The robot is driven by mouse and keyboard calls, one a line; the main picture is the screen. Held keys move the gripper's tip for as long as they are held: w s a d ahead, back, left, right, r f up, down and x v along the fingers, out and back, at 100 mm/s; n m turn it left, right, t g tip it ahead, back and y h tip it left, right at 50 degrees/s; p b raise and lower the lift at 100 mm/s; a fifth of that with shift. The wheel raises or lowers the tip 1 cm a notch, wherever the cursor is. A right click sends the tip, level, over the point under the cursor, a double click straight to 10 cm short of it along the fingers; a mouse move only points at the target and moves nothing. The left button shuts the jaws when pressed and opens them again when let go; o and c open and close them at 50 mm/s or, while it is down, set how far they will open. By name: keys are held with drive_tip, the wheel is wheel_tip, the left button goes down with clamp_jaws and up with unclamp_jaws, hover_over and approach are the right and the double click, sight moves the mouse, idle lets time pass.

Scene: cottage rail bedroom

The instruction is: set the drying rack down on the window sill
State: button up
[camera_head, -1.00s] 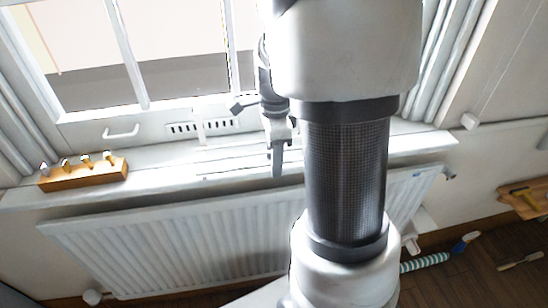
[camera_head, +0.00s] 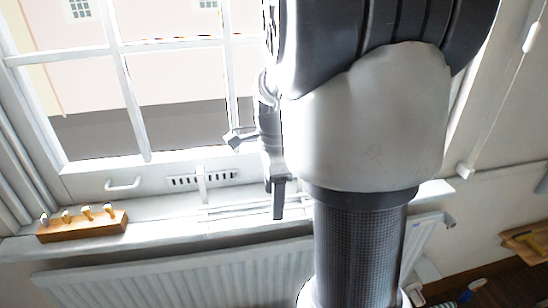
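A thin pale rack, which looks like the drying rack (camera_head: 245,211), shows as light bars low against the white window sill (camera_head: 165,213). It appears to rest on the sill, but white on white makes contact hard to judge. My gripper (camera_head: 278,203) points down over the sill at the rack's right part. One dark finger shows clearly; the other is hidden or lined up with it. I cannot tell whether the fingers touch the rack. My arm hides the sill to the right of the gripper.
A wooden block with several pegs (camera_head: 82,226) stands on the sill's left end. The window frame with a handle (camera_head: 123,184) and a vent (camera_head: 180,181) rises behind. A white radiator (camera_head: 170,270) is below the sill. A wooden shelf (camera_head: 528,243) is at the right.

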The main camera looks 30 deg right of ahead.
wheel_tip(320, 180, up, 12)
drive_tip(key=p, duration=0.2)
drive_tip(key=shift+s, duration=0.25)
drive_tip(key=shift+a+f, duration=0.1)
drive_tip(key=s+a+r+n+t, duration=0.1)
drive_tip(key=s+a+n+t, duration=0.2)
drive_tip(key=s+a+n, duration=0.6)
drive_tip(key=s+a+r+n+t, duration=0.1)
drive_tip(key=s+a+n+t, duration=0.2)
drive_tip(key=n, duration=0.9)
wheel_tip(320, 180, up, 15)
drive_tip(key=p, duration=1.4)
drive_tip(key=shift+s+d+g+p, duration=0.3)
drive_tip(key=shift+s+g+p, duration=0.1)
drive_tip(key=shift+s, duration=0.05)
drive_tip(key=shift+f, duration=0.1)
